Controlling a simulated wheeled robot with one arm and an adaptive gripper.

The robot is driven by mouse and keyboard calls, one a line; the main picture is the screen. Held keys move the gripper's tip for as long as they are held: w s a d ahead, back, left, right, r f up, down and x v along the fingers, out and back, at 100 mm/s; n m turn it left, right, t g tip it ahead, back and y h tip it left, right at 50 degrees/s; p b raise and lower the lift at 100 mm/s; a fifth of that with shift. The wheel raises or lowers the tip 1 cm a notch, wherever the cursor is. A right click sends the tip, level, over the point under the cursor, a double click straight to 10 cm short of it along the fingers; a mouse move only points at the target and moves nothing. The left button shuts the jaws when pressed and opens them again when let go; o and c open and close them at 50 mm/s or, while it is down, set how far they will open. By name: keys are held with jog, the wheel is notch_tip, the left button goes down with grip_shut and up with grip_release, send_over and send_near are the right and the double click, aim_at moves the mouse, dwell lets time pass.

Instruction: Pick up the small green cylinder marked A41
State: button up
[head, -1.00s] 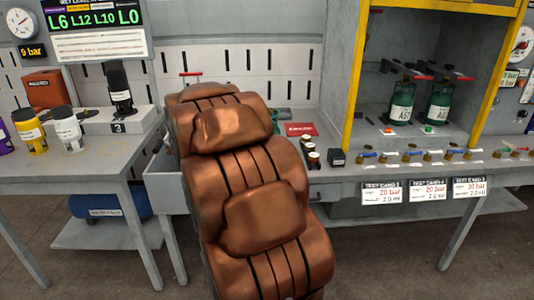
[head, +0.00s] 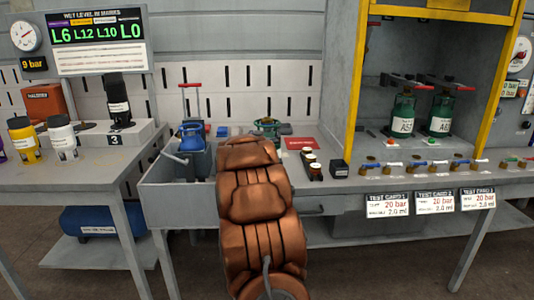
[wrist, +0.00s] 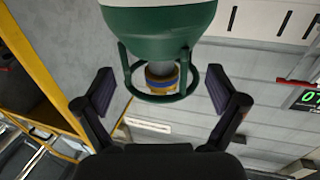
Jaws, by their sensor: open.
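A green cylinder (wrist: 160,30) with a white band at the picture's top edge fills the upper middle of the wrist view. Its green guard ring (wrist: 128,70) surrounds a valve with a yellow and blue band. No A41 mark is readable on it. My gripper (wrist: 160,80) is open, with one finger on each side of the guard ring and a gap on both sides. In the head view my arm hides the gripper; a green ring-shaped top (head: 267,122) shows just behind the arm at the grey tray.
Two green cylinders (head: 403,115) (head: 440,112) stand under clamps in the yellow-framed cabinet (head: 355,85). A blue pump-like item (head: 193,138) with a red handle stands left of my arm. Small dark-capped pieces (head: 311,163) and a black block (head: 340,171) lie right.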

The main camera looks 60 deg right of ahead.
aim_at(266, 133)
jog(key=shift+x, duration=2.7)
jog(key=shift+c, duration=0.3)
jog(key=shift+a+f, duration=0.1)
jog(key=c, duration=1.7)
